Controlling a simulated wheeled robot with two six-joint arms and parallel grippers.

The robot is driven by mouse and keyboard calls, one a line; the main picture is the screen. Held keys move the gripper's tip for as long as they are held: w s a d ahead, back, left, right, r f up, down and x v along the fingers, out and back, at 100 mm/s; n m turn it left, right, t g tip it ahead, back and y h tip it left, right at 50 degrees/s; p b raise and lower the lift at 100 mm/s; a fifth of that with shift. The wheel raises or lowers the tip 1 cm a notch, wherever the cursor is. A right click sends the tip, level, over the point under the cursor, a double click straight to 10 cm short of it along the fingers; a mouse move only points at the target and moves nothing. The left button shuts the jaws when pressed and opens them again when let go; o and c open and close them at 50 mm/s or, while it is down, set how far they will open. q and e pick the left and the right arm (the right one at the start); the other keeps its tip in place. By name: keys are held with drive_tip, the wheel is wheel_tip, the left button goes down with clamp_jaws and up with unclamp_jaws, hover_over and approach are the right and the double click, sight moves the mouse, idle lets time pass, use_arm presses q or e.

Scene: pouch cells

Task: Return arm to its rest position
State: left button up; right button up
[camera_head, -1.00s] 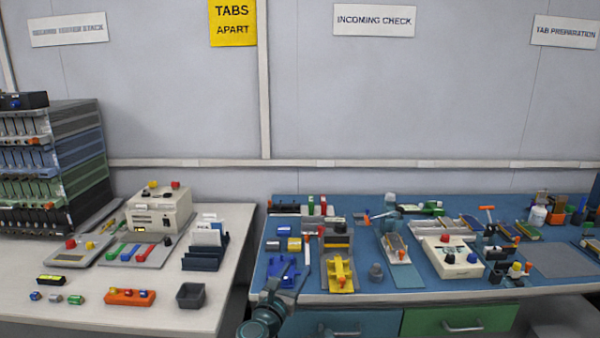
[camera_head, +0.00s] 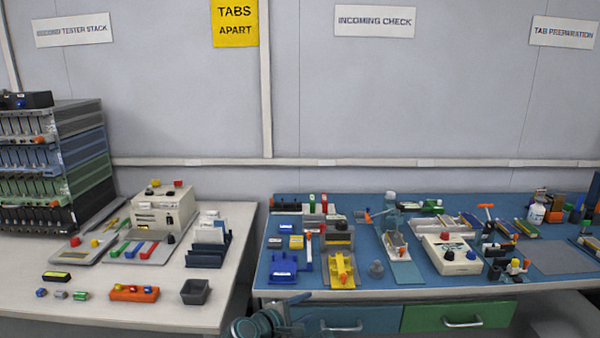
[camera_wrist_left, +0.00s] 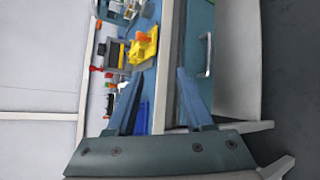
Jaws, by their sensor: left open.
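My left arm comes in at the bottom middle of the head view, and its gripper (camera_head: 290,308) is low, in front of the blue bench's front edge. In the left wrist view the left gripper (camera_wrist_left: 158,98) is open, with two blue-grey fingers apart and nothing between them. The blue bench (camera_wrist_left: 177,75) lies beyond the fingers, turned on its side in that view. My right gripper is in neither view.
Nearest on the blue bench are a blue holder (camera_head: 283,268) and a yellow fixture (camera_head: 341,268). A green drawer (camera_head: 458,315) with a handle is below. The pale table (camera_head: 90,312) at left holds a grey bin (camera_head: 195,291) and an orange block (camera_head: 134,293).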

use_arm(q)
drive_tip(key=s+a+f+m+g+y, duration=0.45)
drive_tip(key=s+a+f+m, duration=0.2)
drive_tip(key=a+m, duration=0.2)
drive_tip(key=s+a+f+m+g+y, duration=0.45)
drive_tip(key=s+a+f+m, duration=0.2)
drive_tip(key=a+f, duration=0.2)
drive_tip(key=s+d+m+g+y, duration=0.15)
drive_tip(key=s+d+m, duration=0.35)
drive_tip(key=d, duration=0.5)
wheel_tip(320, 180, up, 17)
drive_tip(key=p, duration=1.6)
drive_tip(key=shift+s+a+r+n, duration=0.15)
drive_tip(key=shift+s+n, duration=0.25)
drive_tip(key=shift+s, duration=0.05)
drive_tip(key=shift+h, duration=0.25)
